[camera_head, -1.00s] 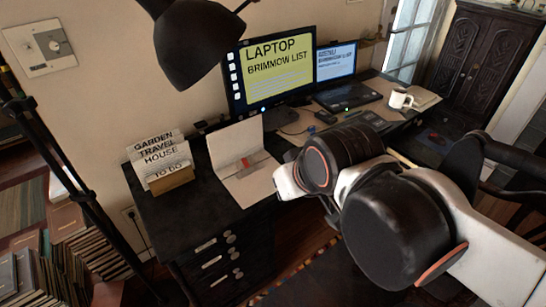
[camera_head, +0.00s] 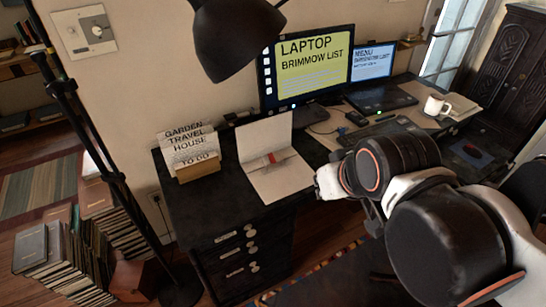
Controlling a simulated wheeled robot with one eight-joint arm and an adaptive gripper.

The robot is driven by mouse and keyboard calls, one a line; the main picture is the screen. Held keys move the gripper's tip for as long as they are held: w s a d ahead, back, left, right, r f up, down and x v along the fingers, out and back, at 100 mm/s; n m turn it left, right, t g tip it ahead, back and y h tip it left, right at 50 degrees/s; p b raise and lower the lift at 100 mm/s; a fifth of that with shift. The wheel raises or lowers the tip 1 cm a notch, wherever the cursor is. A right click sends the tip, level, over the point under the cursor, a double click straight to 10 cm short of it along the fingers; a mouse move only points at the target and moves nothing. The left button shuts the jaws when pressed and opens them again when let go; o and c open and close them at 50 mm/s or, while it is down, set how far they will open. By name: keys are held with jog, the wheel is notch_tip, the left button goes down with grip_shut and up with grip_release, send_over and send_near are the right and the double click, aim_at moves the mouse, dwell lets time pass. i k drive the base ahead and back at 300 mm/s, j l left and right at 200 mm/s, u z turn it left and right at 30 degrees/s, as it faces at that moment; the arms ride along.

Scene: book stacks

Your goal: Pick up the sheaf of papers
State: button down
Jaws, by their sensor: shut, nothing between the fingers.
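A sheaf of white papers (camera_head: 188,146) printed "Garden Travel House To Do" stands upright in a small tan holder (camera_head: 199,171) on the left part of the dark desk (camera_head: 225,205). An open white folder (camera_head: 283,180) with a red mark lies to its right. My arm reaches in from the right. My gripper (camera_head: 372,217) shows only partly as dark parts under the white wrist, right of the folder and well apart from the papers. It is shut and empty.
A black lamp head (camera_head: 236,38) hangs over the desk's back. A monitor (camera_head: 307,68), a laptop (camera_head: 372,95) and a white mug (camera_head: 437,106) stand at the back and right. Book stacks (camera_head: 75,250) and a dark lamp pole (camera_head: 85,130) are at the left.

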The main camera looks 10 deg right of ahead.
aim_at(183, 151)
jog(key=i+j+u, duration=0.25)
jog(key=i+j, duration=0.15)
jog(key=j, duration=0.2)
jog(key=i+j+u, duration=0.25)
jog(key=i+j, duration=0.25)
